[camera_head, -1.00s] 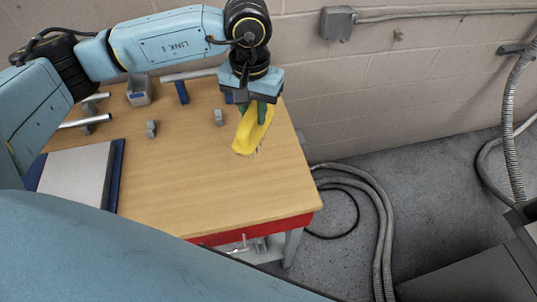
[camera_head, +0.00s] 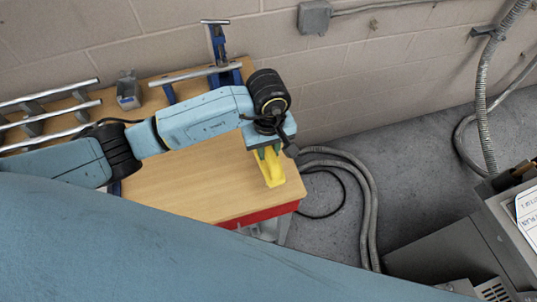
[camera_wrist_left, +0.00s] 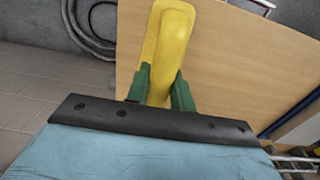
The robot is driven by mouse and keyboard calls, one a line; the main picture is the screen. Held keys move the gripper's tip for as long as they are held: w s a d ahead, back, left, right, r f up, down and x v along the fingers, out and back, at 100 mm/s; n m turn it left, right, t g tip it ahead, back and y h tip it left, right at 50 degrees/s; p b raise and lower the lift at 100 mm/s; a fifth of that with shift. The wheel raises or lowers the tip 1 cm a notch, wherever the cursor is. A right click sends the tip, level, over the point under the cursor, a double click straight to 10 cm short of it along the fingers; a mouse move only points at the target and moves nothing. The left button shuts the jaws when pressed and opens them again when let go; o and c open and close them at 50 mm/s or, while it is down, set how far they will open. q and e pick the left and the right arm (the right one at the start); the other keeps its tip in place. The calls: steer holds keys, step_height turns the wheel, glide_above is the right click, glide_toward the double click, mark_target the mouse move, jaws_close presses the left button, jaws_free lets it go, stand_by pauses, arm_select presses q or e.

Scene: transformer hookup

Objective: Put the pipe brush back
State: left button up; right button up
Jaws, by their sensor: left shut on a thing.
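The pipe brush (camera_head: 273,172) is yellow and hangs from my left gripper (camera_head: 268,152) near the right edge of the wooden workbench in the head view. In the left wrist view the yellow brush (camera_wrist_left: 170,45) sits between the two green fingers of my left gripper (camera_wrist_left: 161,85), which are shut on it. Its bristles are not clear now. Whether it touches the bench top cannot be told. My right gripper is not in view.
The wooden workbench (camera_head: 190,185) has a clear middle and front. Metal pipes (camera_head: 50,92) on supports, a small grey box (camera_head: 128,90) and a blue clamp (camera_head: 217,45) stand at its back. Hoses (camera_head: 350,185) lie on the floor to the right. A grey cabinet (camera_head: 445,245) stands at lower right.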

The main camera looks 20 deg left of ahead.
arm_select(q)
steer(key=shift+f, duration=1.6)
steer(key=shift+f, duration=0.2)
steer(key=o, duration=1)
steer(key=shift+c, duration=0.2)
steer(key=shift+r, duration=0.1)
step_height(320, 180, up, 12)
steer(key=shift+r+b, duration=0.1)
steer(key=shift+b, duration=0.45)
